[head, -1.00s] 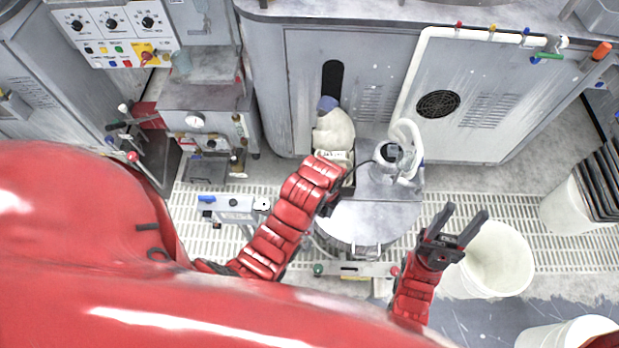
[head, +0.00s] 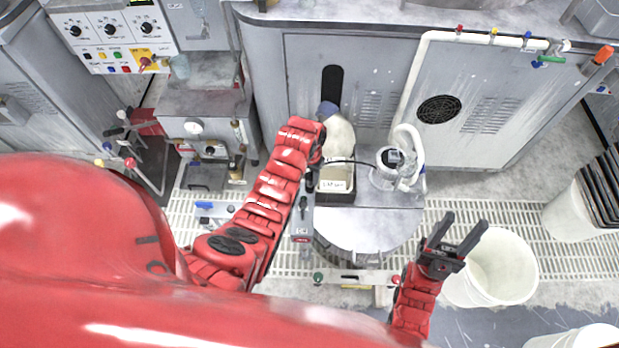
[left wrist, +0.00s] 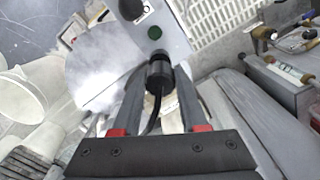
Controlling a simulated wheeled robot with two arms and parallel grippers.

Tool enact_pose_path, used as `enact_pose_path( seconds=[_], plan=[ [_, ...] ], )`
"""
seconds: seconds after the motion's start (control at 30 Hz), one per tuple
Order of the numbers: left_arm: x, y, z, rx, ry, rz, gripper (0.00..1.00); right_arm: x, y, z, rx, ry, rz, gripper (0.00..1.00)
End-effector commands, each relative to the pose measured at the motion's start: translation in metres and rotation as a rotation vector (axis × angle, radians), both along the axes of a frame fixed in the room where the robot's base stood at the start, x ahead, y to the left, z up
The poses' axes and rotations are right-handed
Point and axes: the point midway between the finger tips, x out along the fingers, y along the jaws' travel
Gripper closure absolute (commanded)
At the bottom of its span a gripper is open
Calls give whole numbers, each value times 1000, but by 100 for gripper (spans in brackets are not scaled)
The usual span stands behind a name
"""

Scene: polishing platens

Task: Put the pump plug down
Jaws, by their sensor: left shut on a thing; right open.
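The pump plug (left wrist: 158,76) is a black cylinder with a thin black cable. In the left wrist view it sits between the two fingers of my left gripper (left wrist: 160,88), which is shut on it. Behind the plug is a grey box (left wrist: 168,48) with a green round part; I cannot tell if the plug touches it. In the head view my left gripper (head: 314,168) is beside the black tray on the drum lid, and my arm hides most of the plug. The white pump (head: 393,165) stands on the lid. My right gripper (head: 452,243) is open and empty by a white bucket.
The round grey drum lid (head: 375,228) has bare room at its front. A black tray (head: 338,198) and a white bottle (head: 337,138) are near its left and back. The white bucket (head: 512,265) stands right. Cabinets line the back.

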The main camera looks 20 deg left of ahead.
Motion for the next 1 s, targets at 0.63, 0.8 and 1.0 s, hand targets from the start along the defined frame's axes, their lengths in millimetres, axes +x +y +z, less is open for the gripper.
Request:
enact_pose_path(
  seconds=[0.63,0.8,1.0],
  plan=[
    [-1,0,-23,1,1,0,45,0,0,6,0,0,0,50],
    [-1,0,-23,1,1,0,28,0,0,5,0,0,0,50],
    [-1,0,-23,1,1,0,28,0,0,6,0,0,0,50]
  ],
)
